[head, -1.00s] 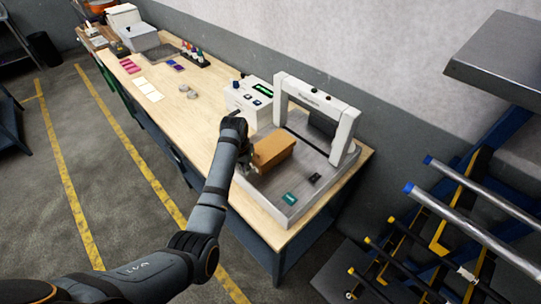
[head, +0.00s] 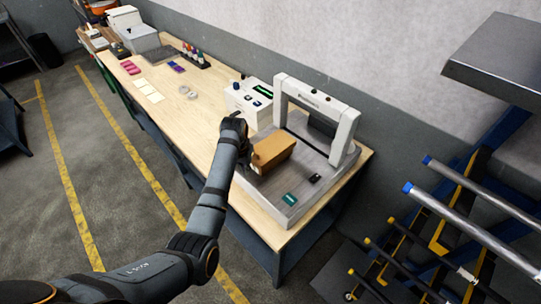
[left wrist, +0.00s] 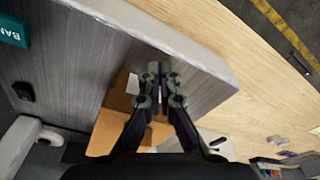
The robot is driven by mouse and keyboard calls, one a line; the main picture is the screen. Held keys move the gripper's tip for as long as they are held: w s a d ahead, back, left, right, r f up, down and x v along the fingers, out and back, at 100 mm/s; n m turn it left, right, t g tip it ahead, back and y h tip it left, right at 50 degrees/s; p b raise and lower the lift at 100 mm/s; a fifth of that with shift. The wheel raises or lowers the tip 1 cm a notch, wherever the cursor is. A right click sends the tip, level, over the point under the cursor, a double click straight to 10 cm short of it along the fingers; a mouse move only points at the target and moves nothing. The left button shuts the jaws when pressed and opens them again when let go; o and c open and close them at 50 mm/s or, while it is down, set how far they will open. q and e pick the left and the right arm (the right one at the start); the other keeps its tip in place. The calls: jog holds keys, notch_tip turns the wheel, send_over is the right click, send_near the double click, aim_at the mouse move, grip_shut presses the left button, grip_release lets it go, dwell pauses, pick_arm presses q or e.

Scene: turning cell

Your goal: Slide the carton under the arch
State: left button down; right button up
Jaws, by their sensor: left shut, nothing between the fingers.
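The brown carton (head: 273,149) sits on the grey bed of the white arch (head: 316,97), on the near side of the opening. In the left wrist view the carton (left wrist: 112,128) is partly hidden behind my fingers. My left gripper (left wrist: 161,76) is shut and empty, its fingertips at or close to the carton; I cannot tell whether they touch. In the head view the left gripper (head: 244,163) is at the carton's near left side, partly hidden by its wrist. My right gripper is out of view.
A white control box (head: 250,98) stands left of the arch, close to the carton. A teal block (head: 290,199) and a small black item (head: 314,178) lie on the bed's near right part. The wooden bench (head: 190,120) is mostly clear left of the box.

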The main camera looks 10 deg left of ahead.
aim_at(258, 160)
pick_arm(q)
jog(key=shift+w+d+f+b, duration=0.1)
jog(key=shift+w+d+b, duration=0.55)
jog(key=shift+w, duration=0.2)
jog(key=shift+w+d, duration=0.3)
jog(key=shift+w, duration=0.1)
jog(key=shift+w+d+b, duration=0.7)
jog(key=shift+w+b, duration=0.2)
jog(key=shift+w+d, duration=0.25)
